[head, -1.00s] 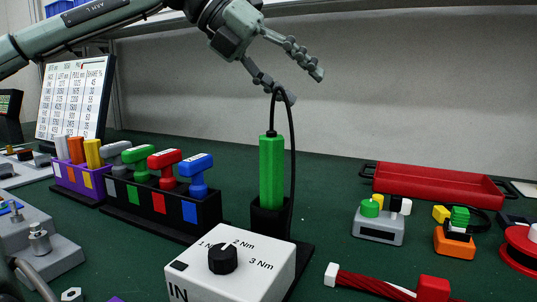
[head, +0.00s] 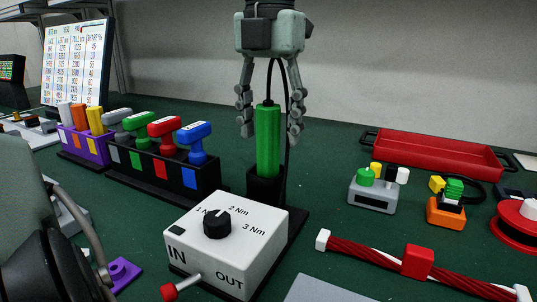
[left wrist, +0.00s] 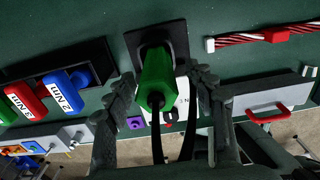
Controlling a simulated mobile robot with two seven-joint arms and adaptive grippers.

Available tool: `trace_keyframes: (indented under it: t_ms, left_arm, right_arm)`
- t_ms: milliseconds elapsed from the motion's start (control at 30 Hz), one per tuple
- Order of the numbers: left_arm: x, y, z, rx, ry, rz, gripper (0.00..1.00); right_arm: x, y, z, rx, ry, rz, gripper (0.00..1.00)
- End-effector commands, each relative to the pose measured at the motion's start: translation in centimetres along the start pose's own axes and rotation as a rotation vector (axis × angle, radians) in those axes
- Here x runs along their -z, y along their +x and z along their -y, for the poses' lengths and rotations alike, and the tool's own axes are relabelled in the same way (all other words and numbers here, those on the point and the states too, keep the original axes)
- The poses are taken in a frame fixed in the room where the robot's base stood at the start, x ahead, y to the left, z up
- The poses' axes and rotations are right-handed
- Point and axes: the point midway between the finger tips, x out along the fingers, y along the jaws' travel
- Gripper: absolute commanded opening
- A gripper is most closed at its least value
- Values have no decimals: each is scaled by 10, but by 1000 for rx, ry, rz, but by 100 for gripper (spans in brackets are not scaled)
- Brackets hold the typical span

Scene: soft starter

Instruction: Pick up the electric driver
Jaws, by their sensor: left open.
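The electric driver (head: 267,142) is a green upright cylinder with a black cable from its top. It stands in a black holder (head: 266,187) behind the white torque box. My left gripper (head: 269,135) points down over it, open, with one finger on each side of the green body's upper part. In the left wrist view the driver (left wrist: 157,80) shows between the two spread fingers (left wrist: 163,95), with a gap on both sides. My right gripper is not in view.
The white torque box (head: 228,240) with a black knob stands in front. A rack of coloured-handled tools (head: 165,170) is at left. A red tray (head: 437,158), small grey and orange fixtures and a red cable bundle (head: 380,268) are at right.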

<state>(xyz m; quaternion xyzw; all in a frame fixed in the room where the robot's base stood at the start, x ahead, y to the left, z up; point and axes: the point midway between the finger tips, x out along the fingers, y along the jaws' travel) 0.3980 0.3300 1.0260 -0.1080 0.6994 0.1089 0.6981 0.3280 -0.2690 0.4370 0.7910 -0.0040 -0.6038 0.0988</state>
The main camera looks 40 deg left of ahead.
Motion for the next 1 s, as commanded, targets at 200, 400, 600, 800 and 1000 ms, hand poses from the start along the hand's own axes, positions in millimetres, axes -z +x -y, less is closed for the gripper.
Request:
trace_keyframes:
  t_ms: [200,400,600,800,1000]
  left_arm:
    - [0,33,-5,1,1,-1,55]
    - [0,42,-5,2,-1,2,55]
    - [0,42,-5,2,-1,3,49]
    - [0,42,-5,3,-1,3,24]
    - [-1,41,-5,3,-1,4,2]
  right_arm:
    - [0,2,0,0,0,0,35]
    - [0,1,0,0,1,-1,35]
    - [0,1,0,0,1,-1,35]
    - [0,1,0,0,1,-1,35]
    - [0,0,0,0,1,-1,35]
